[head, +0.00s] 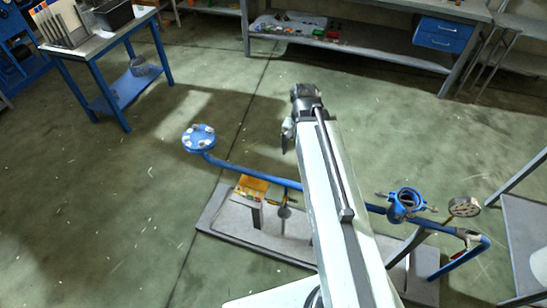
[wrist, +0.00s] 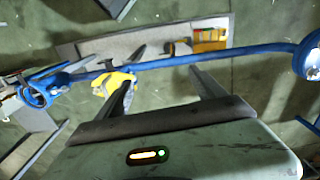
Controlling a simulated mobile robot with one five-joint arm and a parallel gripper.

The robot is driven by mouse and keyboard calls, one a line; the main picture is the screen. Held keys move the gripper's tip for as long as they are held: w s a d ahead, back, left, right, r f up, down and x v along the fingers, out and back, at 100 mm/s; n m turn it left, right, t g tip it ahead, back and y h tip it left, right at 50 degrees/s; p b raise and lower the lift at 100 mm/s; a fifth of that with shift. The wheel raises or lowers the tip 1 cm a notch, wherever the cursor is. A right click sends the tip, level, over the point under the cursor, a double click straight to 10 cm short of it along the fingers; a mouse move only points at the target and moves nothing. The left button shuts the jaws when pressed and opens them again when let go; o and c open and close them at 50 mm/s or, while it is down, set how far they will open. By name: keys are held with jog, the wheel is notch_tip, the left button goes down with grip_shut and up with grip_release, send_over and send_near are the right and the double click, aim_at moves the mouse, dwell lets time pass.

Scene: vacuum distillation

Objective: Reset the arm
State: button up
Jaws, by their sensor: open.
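My arm reaches out from the bottom of the head view, and my gripper (head: 289,132) is at its far end, above the floor behind the blue pipe (head: 240,175). In the wrist view my gripper (wrist: 162,76) has its two dark fingers spread apart, with nothing held between them. A yellow and grey item (wrist: 113,82) shows next to the left finger, partly hidden by it; I cannot tell whether they touch. The blue pipe (wrist: 180,61) crosses beyond the fingertips.
The pipe carries a flange (head: 199,138), a blue fitting (head: 405,204) and a gauge (head: 465,207) over a grey base (head: 222,222). A yellow box (head: 252,186) is on the base. A blue-legged table (head: 95,45) and a bench (head: 370,66) stand behind. Floor at left is clear.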

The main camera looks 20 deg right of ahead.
jog(key=a+n, duration=0.6)
jog(key=a, duration=0.5)
jog(key=shift+n, duration=0.3)
jog(key=shift+d, duration=0.1)
